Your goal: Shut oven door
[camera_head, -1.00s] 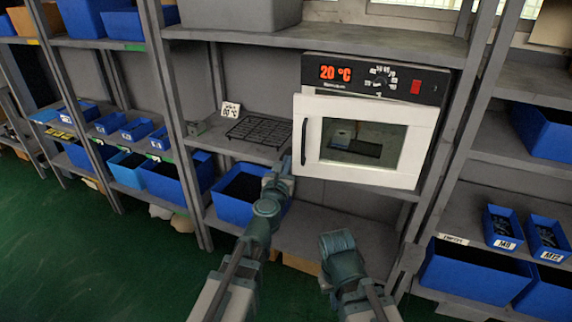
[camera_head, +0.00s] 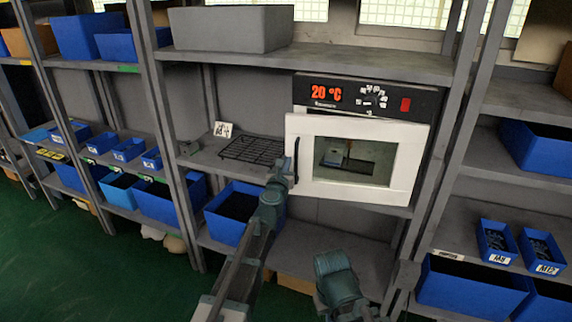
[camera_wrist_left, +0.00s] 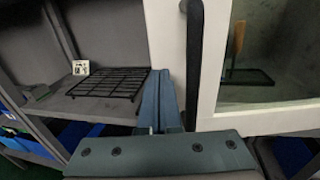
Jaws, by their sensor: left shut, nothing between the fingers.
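The oven (camera_head: 360,97) stands on the middle shelf, its display reading 20 °C. Its white door (camera_head: 345,193) with a dark window covers the front; I cannot tell whether a narrow gap is left at its left edge. The black vertical handle (camera_head: 296,160) is on the door's left side and also shows in the left wrist view (camera_wrist_left: 194,60). My left gripper (camera_head: 284,168) is shut and empty, at the door's left edge just left of the handle; its fingers show in the left wrist view (camera_wrist_left: 164,98). Contact is unclear. My right gripper (camera_head: 335,272) is low, below the oven; its fingertips are not clear.
A black wire rack (camera_head: 252,150) and a small label card (camera_head: 222,129) lie on the shelf left of the oven. A blue bin (camera_head: 228,226) stands on the shelf below. A shelf post (camera_head: 440,160) is right of the oven. More blue bins (camera_head: 470,280) fill the right shelves.

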